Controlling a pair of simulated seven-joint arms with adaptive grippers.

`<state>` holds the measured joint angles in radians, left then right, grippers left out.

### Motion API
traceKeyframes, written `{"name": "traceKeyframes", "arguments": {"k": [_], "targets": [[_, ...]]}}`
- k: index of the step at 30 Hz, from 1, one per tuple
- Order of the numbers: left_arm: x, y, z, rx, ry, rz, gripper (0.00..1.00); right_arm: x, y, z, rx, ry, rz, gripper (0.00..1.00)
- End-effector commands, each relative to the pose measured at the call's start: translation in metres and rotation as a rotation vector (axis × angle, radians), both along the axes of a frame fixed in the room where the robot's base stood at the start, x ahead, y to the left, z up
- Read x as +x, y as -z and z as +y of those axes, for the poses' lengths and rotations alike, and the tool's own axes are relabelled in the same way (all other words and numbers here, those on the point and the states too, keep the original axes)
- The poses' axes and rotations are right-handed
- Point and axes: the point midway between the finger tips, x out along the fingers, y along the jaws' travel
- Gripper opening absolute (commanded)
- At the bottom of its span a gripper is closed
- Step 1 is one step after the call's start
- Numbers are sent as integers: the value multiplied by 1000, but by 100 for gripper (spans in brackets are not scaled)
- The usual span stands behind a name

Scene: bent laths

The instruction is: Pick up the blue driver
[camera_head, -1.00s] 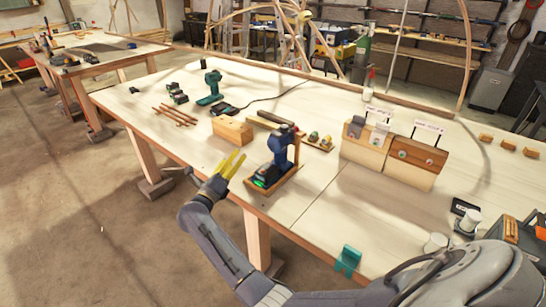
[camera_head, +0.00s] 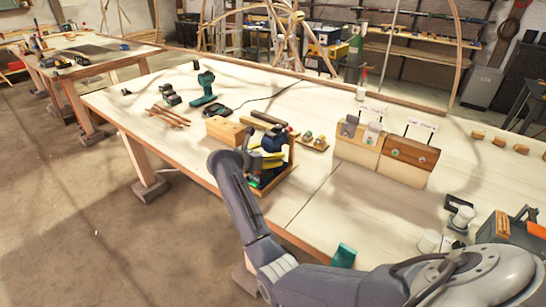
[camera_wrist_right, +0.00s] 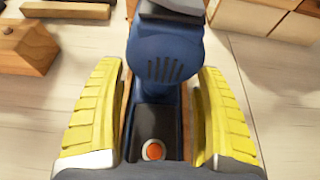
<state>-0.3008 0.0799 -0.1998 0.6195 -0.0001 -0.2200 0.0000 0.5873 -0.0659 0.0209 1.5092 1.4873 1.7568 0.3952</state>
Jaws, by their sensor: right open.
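The blue driver (camera_head: 272,140) stands upright on a small wooden base (camera_head: 284,174) near the table's front edge. In the right wrist view the driver (camera_wrist_right: 165,62) is in the middle, with an orange button on its dark lower part. My right gripper (camera_head: 266,160) is at the driver, and its yellow fingers partly hide it in the head view. In the right wrist view the gripper (camera_wrist_right: 160,75) is open, one finger on each side of the driver, with narrow gaps. My left gripper is not in view.
A wooden block (camera_head: 224,130) stands just left of the driver. A teal driver (camera_head: 204,88) stands farther back. Wooden boxes with labels (camera_head: 385,155) stand to the right. A teal holder (camera_head: 343,256) is at the front edge.

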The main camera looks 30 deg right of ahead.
Motion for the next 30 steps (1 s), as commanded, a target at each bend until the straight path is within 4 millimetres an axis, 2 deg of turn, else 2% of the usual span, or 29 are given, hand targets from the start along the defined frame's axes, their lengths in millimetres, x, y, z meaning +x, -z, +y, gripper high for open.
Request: {"name": "traceKeyframes", "arguments": {"k": [3, 7, 18, 30], "targets": [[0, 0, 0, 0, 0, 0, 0, 5, 5, -14, -2, 1, 1, 71], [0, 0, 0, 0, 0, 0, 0, 9, 9, -23, -2, 1, 0, 71], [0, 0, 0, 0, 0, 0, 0, 10, 12, -27, -1, 0, 0, 71], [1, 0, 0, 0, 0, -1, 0, 10, 12, -27, -1, 0, 0, 25]]}}
